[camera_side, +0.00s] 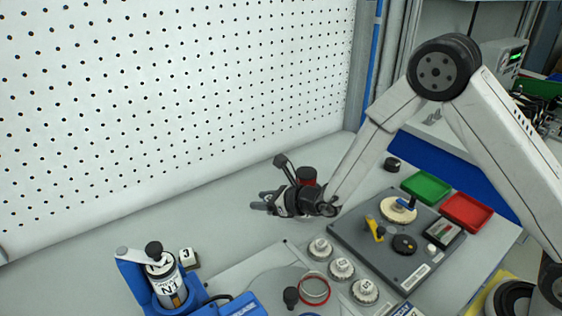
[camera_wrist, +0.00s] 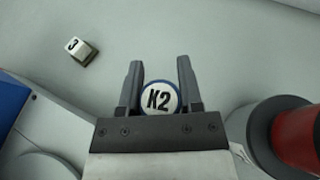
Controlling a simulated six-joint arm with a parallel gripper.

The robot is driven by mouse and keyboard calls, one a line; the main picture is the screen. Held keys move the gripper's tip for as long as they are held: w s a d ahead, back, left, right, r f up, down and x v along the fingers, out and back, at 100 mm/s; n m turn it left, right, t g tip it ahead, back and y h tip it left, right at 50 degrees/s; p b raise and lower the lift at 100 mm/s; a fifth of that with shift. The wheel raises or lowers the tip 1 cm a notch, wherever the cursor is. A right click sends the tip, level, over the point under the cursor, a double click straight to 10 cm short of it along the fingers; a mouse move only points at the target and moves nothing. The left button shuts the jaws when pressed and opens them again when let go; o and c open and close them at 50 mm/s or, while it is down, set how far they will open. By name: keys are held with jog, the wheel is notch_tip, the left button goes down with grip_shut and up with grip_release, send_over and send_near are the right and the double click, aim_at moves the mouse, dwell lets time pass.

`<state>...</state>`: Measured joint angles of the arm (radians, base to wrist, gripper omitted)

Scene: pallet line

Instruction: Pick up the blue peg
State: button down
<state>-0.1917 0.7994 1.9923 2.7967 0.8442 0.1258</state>
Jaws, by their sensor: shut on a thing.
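The blue peg (camera_wrist: 160,97) shows end-on in the wrist view as a round white face marked N2 with a blue rim. It sits between the two fingers of my gripper (camera_wrist: 160,62), which is shut on it. In the side view my gripper (camera_side: 258,202) is over the grey table, left of the dark panel. The peg cannot be made out there, and its height above the table is unclear.
A small block marked 3 (camera_wrist: 80,51) lies ahead left; it also shows in the side view (camera_side: 189,258) beside a cylinder marked N1 (camera_side: 166,282). A red-and-black object (camera_wrist: 296,138) is close on the right. Green (camera_side: 427,187) and red trays (camera_side: 467,211) stand behind the panel (camera_side: 360,243).

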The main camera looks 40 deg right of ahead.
jog(key=a+v, duration=0.2)
jog(key=v, duration=0.8)
jog(key=shift+s+r, duration=0.4)
jog(key=shift+s, duration=0.1)
jog(key=shift+d, duration=0.15)
